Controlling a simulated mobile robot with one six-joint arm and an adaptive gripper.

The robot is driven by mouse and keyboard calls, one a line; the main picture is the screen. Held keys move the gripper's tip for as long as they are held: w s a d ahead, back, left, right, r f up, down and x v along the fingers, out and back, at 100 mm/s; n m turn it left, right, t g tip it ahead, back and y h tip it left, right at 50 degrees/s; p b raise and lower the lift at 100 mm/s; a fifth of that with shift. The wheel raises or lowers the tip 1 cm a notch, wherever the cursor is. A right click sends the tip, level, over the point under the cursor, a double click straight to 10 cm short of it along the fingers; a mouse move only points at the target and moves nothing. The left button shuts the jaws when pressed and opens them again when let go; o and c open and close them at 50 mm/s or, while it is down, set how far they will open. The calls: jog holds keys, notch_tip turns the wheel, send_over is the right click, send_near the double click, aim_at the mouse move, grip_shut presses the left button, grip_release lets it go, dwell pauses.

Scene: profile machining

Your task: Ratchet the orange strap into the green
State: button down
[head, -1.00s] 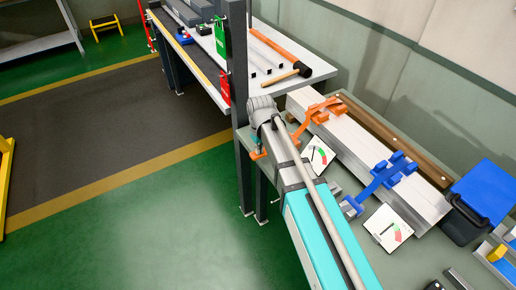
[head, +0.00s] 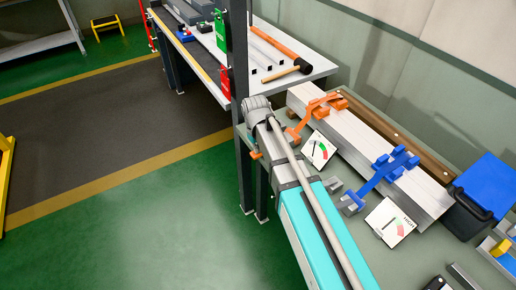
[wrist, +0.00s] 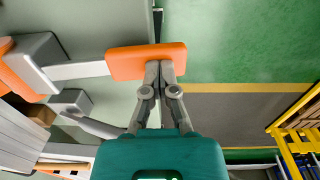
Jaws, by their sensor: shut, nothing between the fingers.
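In the wrist view, an orange handle (wrist: 147,62) sits on the end of a grey lever (wrist: 82,70), which leads left to a grey and orange ratchet. My gripper (wrist: 159,74) is shut, its fingertips against or very near the handle's lower edge. In the head view, my arm hides the gripper.
A blue strap (head: 380,172) with its own gauge card (head: 390,222) is farther right on the profile. A brown wooden bar (head: 400,140) lies behind. A blue-lidded bin (head: 487,188) stands right. A dark upright post (head: 238,60) rises just left of my arm.

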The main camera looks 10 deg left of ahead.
jog(key=shift+s, duration=0.25)
notch_tip(320, 180, up, 4)
jog(key=p, duration=0.4)
jog(key=shift+w+a+r+p, duration=0.1)
jog(key=shift+a+p, duration=0.05)
jog(key=shift+p, duration=0.2)
notch_tip(320, 180, up, 10)
jog(key=p, duration=0.9)
jog(key=shift+s+a+p, duration=0.35)
jog(key=shift+a, duration=0.1)
jog(key=s+d+m, duration=0.2)
jog(key=d, duration=0.8)
jog(key=s+d+m, duration=0.3)
jog(key=d, duration=0.7)
jog(key=s+d+m, duration=0.3)
jog(key=d, duration=0.7)
jog(key=shift+s, duration=0.25)
